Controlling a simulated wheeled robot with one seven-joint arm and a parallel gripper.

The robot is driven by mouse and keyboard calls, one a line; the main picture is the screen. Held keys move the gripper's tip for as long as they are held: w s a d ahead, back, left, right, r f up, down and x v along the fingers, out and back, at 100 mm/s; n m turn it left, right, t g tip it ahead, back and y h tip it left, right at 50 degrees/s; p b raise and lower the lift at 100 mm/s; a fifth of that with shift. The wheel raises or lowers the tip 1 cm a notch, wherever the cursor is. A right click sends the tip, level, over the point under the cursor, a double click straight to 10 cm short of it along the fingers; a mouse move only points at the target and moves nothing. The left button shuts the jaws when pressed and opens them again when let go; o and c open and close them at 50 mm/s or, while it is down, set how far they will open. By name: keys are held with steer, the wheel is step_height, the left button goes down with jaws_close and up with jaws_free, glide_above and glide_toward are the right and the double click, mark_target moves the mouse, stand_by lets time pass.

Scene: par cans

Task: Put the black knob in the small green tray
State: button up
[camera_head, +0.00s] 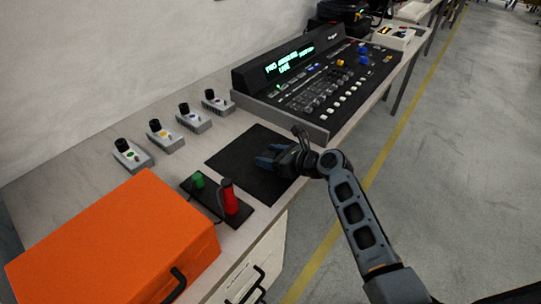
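My gripper (270,155) is over the black mat (240,177), with its two blue fingertips apart and nothing seen between them. Several small grey boxes stand in a row on the bench at left, each with a black knob on top: the nearest knob (121,145), a second (154,125), a third (184,107) and the farthest (210,94). I cannot tell which is the task's black knob. All are well left of my gripper. I make out no small green tray in this view.
A black control desk (325,88) with a green display stands behind my gripper. A black plate (208,205) with a green cap (198,180) and red handle (229,196) is nearer. A large orange case (115,245) fills the near left. The mat is mostly bare.

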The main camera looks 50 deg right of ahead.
steer(key=shift+o, duration=1.1)
